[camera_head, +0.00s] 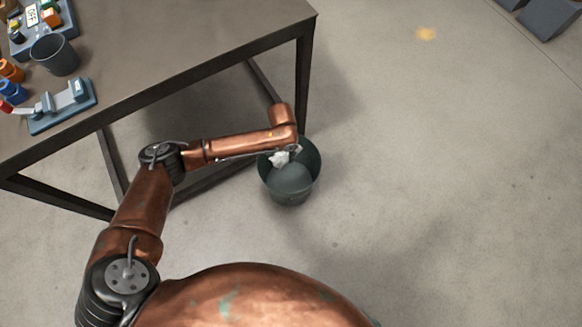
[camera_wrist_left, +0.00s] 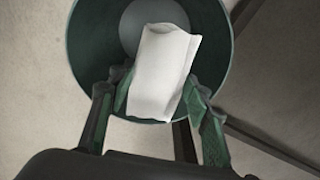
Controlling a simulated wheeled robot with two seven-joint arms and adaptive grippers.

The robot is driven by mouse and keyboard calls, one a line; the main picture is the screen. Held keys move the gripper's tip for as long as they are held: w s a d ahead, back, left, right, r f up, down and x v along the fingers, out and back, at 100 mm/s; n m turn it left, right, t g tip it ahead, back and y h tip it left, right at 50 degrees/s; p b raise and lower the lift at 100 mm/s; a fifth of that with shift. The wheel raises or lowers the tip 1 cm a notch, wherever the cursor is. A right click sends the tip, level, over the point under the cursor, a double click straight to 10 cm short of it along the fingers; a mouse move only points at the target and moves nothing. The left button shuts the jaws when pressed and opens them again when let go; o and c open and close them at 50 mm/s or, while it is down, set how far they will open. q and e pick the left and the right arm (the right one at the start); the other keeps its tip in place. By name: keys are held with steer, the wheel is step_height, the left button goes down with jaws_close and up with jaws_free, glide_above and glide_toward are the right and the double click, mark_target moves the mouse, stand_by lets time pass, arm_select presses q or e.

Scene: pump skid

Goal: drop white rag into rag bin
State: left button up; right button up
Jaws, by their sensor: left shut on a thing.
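The white rag (camera_head: 279,159) is held by my left gripper (camera_head: 291,150) over the mouth of the rag bin (camera_head: 312,180), a dark green-grey round bin on the floor. In the left wrist view the white rag (camera_wrist_left: 160,75) hangs between the fingers of my left gripper (camera_wrist_left: 152,112), which are shut on it. Behind the rag, the rag bin (camera_wrist_left: 213,45) shows its round rim and inner wall. My left forearm hides part of the bin's far rim in the head view. My right gripper is not in view.
A dark workbench (camera_head: 190,50) stands at the upper left, its leg (camera_head: 303,75) just beyond the bin. On it are a dark cup (camera_head: 55,55), a blue-grey fixture (camera_head: 62,107) and several small coloured items. The floor right of the bin is clear.

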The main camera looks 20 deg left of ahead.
arm_select(q)
steer(key=o, duration=1.1)
step_height(320, 180, up, 12)
steer(key=shift+s, duration=0.15)
stand_by(0.5)
